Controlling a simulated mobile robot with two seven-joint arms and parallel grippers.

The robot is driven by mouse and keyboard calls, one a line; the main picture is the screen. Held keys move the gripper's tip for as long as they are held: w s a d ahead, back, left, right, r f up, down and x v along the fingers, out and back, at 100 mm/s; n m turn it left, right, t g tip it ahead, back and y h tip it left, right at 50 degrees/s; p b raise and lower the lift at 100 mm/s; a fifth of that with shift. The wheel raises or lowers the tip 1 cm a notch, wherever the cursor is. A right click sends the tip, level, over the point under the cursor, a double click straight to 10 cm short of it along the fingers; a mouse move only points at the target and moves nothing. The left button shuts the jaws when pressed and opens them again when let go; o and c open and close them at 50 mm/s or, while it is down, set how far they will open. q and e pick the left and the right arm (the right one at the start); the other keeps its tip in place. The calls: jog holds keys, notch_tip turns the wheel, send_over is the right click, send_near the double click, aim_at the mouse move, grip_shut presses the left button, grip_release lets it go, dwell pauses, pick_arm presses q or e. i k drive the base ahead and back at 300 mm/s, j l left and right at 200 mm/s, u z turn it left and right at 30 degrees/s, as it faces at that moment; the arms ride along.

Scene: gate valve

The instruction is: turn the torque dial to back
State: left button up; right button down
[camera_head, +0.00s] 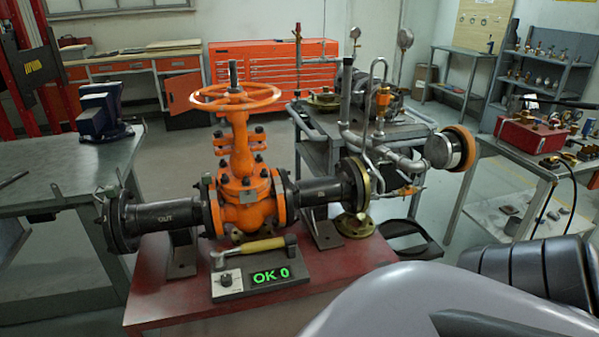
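A small dark dial (226,279) sits on a white plate at the left of the front face of a grey box (300,275). A wrench with a yellowish handle (262,245) lies along the top of the box. The box stands at the front of a red table, before an orange gate valve (240,175) with a handwheel (236,97). My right arm crosses the lower right corner, but its gripper is out of view. My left gripper is not in view.
Black flanged pipes (160,218) run out from both sides of the valve, above the red table (150,290). A grey workbench (60,170) with a dark vise (104,110) stands at left. A pipework stand (330,150) is behind at right.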

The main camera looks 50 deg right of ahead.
aim_at(226, 279)
jog(key=z, duration=1.35)
